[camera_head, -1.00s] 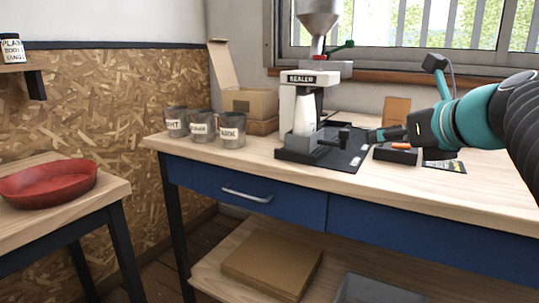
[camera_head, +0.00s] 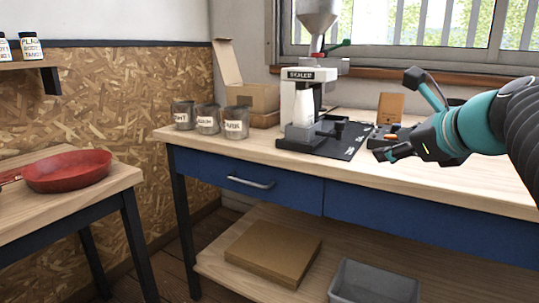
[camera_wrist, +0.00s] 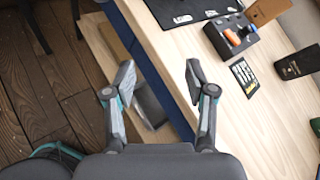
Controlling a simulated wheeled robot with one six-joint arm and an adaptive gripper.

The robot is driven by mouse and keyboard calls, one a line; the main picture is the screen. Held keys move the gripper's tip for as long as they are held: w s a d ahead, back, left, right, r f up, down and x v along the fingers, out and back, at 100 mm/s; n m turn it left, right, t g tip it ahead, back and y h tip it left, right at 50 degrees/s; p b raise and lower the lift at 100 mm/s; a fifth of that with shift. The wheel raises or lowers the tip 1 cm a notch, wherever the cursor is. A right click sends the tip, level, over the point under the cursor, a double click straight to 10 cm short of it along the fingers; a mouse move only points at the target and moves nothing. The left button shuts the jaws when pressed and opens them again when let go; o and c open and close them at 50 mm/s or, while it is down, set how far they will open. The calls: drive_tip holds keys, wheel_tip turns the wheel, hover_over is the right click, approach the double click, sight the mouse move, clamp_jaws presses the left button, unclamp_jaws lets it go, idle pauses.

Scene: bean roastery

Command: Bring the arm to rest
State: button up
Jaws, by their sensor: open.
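My gripper (camera_head: 383,154) is at the right in the head view, over the front part of the wooden bench (camera_head: 440,184). In the wrist view my gripper (camera_wrist: 160,82) has its two fingers wide apart, with nothing between them. It hangs above the bench's front edge, with the lower shelf and floor showing below. The black mat with the sealer (camera_head: 301,109) lies behind and left of it. A white bag (camera_head: 303,108) stands at the sealer, apart from my gripper.
A red pan (camera_head: 68,171) rests on the left table. A grey bin (camera_head: 374,284) is on the lower shelf.

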drive_tip(key=s+f+n+g+h, duration=0.2)
drive_tip(key=s+f+n+g, duration=0.3)
drive_tip(key=f+n, duration=0.85)
drive_tip(key=s+a+f+n+g, duration=0.1)
drive_tip(key=s+a+f+n, duration=0.2)
drive_tip(key=s+f+n, duration=0.3)
drive_tip(key=s+a+f+n+h, duration=0.1)
drive_tip(key=s+a+f+n, duration=0.3)
drive_tip(key=s+f+n, duration=0.2)
wheel_tip(320, 180, down, 2)
drive_tip(key=shift+s+n+g, duration=0.25)
drive_tip(key=shift+n+g, duration=0.15)
drive_tip(key=shift+n, duration=0.55)
